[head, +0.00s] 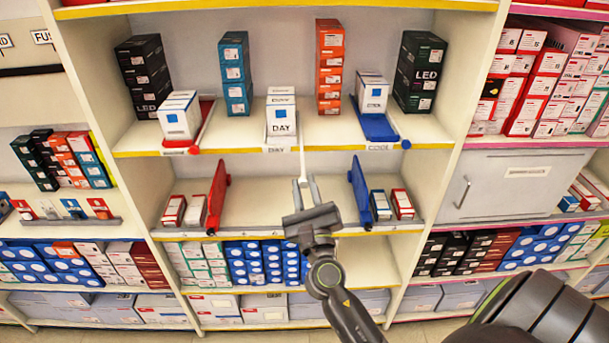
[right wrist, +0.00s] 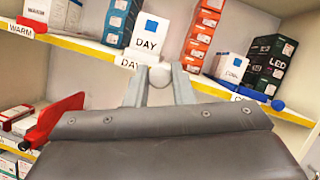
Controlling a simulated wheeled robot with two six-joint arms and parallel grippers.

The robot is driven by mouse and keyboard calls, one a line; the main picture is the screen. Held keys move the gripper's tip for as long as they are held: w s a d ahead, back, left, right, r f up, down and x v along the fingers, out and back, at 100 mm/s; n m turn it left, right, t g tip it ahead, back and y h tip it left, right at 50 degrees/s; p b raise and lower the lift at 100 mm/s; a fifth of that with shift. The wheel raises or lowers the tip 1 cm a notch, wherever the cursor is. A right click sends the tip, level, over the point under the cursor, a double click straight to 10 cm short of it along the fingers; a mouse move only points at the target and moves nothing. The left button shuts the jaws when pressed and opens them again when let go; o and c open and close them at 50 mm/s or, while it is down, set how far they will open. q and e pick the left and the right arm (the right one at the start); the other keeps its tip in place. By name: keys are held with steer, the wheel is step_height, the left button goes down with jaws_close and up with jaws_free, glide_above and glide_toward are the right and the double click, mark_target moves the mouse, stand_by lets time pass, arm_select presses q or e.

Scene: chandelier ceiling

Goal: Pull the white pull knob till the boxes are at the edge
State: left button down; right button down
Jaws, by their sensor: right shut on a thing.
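The white pull knob (right wrist: 159,75) sits between the fingertips of my right gripper (right wrist: 158,82), which is shut on it. In the head view the right gripper (head: 303,188) is in front of the middle shelf opening, with a thin white rod (head: 301,150) running up from it toward the upper shelf. The white DAY boxes (head: 281,122) stand upright in a row, the front one close to the yellow shelf edge above the DAY label (head: 277,149). They also show in the wrist view (right wrist: 147,35). My left gripper is out of view.
White boxes with a red pusher (head: 203,125) stand to the left, and others with a blue pusher (head: 377,127) to the right. A red divider (head: 217,196) and a blue divider (head: 361,191) flank the gripper on the shelf below. The space between them is clear.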

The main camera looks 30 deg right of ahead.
steer(key=shift+s+a, duration=0.2)
steer(key=shift+s, duration=0.1)
steer(key=c, duration=1.5)
jaws_free()
steer(key=shift+w, duration=0.15)
steer(key=b+v, duration=0.4)
steer(key=v, duration=0.3)
steer(key=shift+s+f, duration=0.15)
steer(key=shift+s, duration=0.15)
